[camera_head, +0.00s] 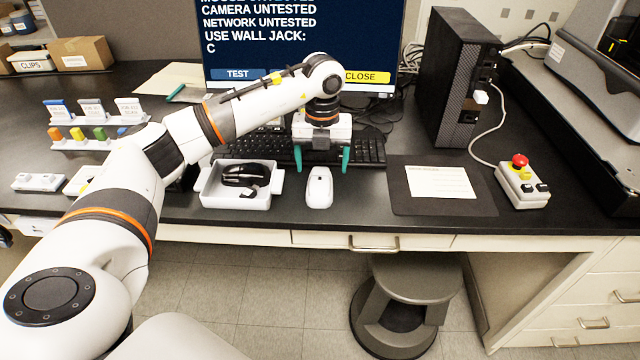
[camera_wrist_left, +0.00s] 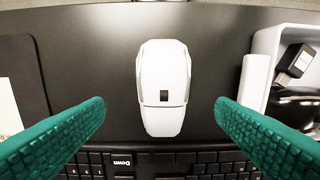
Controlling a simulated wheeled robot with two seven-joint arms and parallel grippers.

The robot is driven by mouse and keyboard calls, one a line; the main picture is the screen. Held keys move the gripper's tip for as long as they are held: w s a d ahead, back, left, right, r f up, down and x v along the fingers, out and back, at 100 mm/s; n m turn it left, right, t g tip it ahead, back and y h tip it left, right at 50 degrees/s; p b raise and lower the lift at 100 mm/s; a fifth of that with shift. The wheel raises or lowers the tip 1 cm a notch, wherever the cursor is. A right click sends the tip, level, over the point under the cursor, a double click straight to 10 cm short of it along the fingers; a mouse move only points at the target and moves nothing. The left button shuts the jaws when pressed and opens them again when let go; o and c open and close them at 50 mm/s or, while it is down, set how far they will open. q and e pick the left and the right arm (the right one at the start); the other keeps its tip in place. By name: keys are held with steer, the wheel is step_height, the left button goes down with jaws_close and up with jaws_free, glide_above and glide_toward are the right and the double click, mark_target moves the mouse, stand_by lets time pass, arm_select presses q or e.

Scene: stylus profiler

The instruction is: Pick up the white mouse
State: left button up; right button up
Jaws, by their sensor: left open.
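The white mouse (camera_head: 319,187) lies on the black bench top, in front of the keyboard and right of a white tray. In the left wrist view the white mouse (camera_wrist_left: 164,88) is in the upper middle, between the lines of the two fingers. My left gripper (camera_head: 322,160) has teal fingers spread apart, pointing down above the keyboard just behind the mouse. In the left wrist view the gripper (camera_wrist_left: 160,112) is open and empty, with no finger touching the mouse. My right gripper is in neither view.
The white tray (camera_head: 207,188) holds a black mouse (camera_head: 245,175). The black keyboard (camera_head: 370,151) lies under my left gripper. A dark mat (camera_head: 400,203) with a paper card is at the right. Beyond it are a control box with a red button (camera_head: 521,185) and a computer tower (camera_head: 455,80).

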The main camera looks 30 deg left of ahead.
mark_target(320, 178)
arm_select(q)
steer(key=f, duration=0.1)
steer(key=f+p, duration=0.1)
steer(key=f, duration=0.2)
steer(key=shift+s+a+f, duration=0.1)
steer(key=shift+s, duration=0.15)
steer(key=shift+f+p, duration=0.3)
steer(key=shift+f, duration=0.3)
steer(key=c, duration=1.1)
